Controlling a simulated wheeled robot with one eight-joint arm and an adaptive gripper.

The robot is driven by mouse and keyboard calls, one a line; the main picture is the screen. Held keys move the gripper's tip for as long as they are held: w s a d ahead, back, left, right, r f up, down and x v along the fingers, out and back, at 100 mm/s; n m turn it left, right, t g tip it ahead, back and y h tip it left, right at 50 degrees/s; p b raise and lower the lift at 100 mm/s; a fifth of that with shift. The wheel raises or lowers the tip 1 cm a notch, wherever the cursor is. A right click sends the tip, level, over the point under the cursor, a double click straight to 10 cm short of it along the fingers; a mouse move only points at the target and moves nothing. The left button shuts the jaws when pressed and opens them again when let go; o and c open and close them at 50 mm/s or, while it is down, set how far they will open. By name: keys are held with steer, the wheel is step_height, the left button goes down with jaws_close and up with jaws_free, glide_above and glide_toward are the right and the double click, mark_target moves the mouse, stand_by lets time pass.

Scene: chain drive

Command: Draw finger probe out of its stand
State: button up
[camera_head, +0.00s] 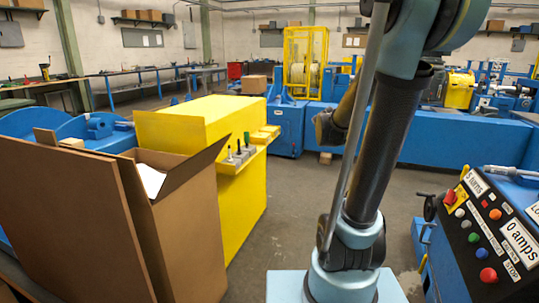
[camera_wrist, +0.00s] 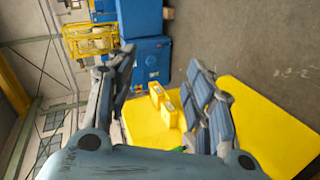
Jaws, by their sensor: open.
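Several small upright tools with dark and green handles (camera_head: 238,149) stand in grey blocks on the ledge of a yellow machine (camera_head: 239,203). I cannot tell which of them is the finger probe. My gripper (camera_wrist: 160,58) shows in the wrist view with its two fingers wide apart and nothing between them. The yellow machine's ledge lies beyond and below the fingers there, and a bit of green (camera_wrist: 178,149) shows near the gripper's base. The right finger and the gripper body hide part of the ledge. The gripper is not clearly seen in the head view.
Yellow blocks (camera_head: 265,134) sit on the same ledge, beside the tools. An open cardboard box (camera_head: 180,235) stands in front of the yellow machine. A control panel (camera_head: 490,235) with buttons is at the right.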

mark_target(247, 144)
steer(key=w+a+r+n+t+y, duration=0.1)
steer(key=w+a+n+t+y, duration=0.25)
steer(key=w+a+n, duration=0.4)
steer(key=w+a+n+t+y, duration=0.2)
steer(key=w+a+n+y, duration=0.2)
steer(key=w+n, duration=0.6)
steer(key=w+a+f+n+g+y, duration=0.1)
steer(key=a+f+n+g+y, duration=0.2)
steer(key=a+f+n+y, duration=0.35)
steer(key=w+a+f+n+g+y, duration=0.2)
steer(key=a+f+n+g+y, duration=0.15)
steer(key=a+f+n, duration=0.6)
steer(key=shift+n, duration=0.25)
steer(key=x, duration=0.5)
steer(key=f+x, duration=0.1)
steer(key=x, duration=0.4)
steer(key=w+d+f+x, duration=0.1)
steer(key=x, duration=0.4)
steer(key=shift+w+a+f, duration=0.15)
steer(key=shift+w+a, duration=0.05)
steer(key=shift+a, duration=0.1)
jaws_close()
